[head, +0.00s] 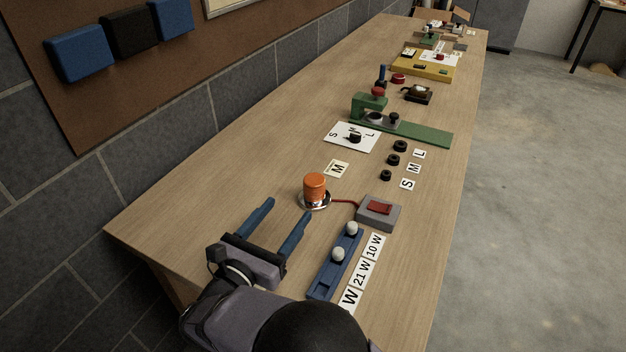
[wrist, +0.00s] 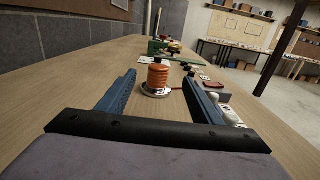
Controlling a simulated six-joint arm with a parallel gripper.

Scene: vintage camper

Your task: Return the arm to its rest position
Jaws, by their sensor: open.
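My gripper (head: 280,225) is at the near end of the wooden bench, low over the top, with its two blue fingers spread wide and nothing between them. The wrist view also shows my gripper (wrist: 161,90) open. An orange ribbed cylinder (head: 314,187) stands upright on a round silvery base just beyond the fingertips. In the wrist view the orange cylinder (wrist: 158,76) appears between and beyond the fingers, apart from them. The lower part of my arm is cut off by the frame's bottom edge.
A blue rail (head: 325,277) with two white bulbs lies right of my gripper, beside watt labels (head: 364,270). A grey box with a red switch (head: 379,211) is wired to the base. A green fixture (head: 425,132) stands farther along. Bare bench (head: 190,200) lies to the left.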

